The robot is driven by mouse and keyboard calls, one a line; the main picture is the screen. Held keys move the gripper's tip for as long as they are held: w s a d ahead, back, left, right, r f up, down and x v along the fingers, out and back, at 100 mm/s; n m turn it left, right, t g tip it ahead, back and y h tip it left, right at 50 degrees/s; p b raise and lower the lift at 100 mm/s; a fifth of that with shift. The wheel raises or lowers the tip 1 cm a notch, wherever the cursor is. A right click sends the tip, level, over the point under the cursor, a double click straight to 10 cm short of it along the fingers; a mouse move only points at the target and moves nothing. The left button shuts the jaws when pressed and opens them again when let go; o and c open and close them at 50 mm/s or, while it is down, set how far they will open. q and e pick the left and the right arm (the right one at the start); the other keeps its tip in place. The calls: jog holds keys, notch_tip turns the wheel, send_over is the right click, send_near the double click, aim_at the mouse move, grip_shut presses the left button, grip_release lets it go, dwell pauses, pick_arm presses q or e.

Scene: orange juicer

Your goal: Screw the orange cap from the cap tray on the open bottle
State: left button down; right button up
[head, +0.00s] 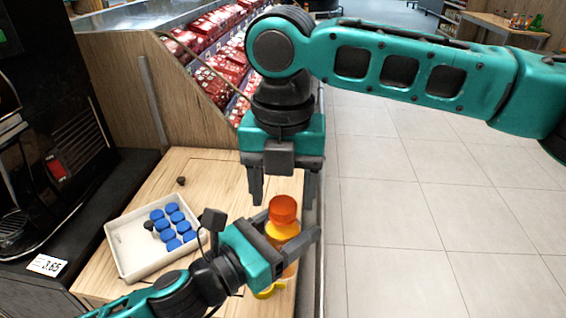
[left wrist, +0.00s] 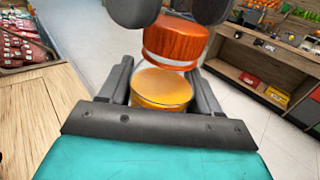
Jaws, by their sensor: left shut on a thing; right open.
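A bottle of orange juice (head: 282,233) stands near the right edge of the wooden counter. My left gripper (head: 287,228) is shut around its upper part. The bottle also shows between the fingers in the left wrist view (left wrist: 160,88). An orange cap (head: 283,208) is at the bottle's mouth and looks slightly tilted in the left wrist view (left wrist: 175,42). I cannot tell whether its thread is engaged. My right gripper (head: 283,195) points down just above the cap, open, one finger on either side. The white cap tray (head: 128,262) lies to the left and holds several blue caps (head: 172,226).
A small dark piece (head: 181,181) lies on the counter (head: 215,172) behind the tray. A yellow part (head: 270,291) shows low by the bottle. A black machine (head: 50,130) stands at the left. Open tiled floor (head: 400,215) lies to the right.

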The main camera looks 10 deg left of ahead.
jog(key=shift+f, duration=0.7)
jog(key=shift+c, duration=0.3)
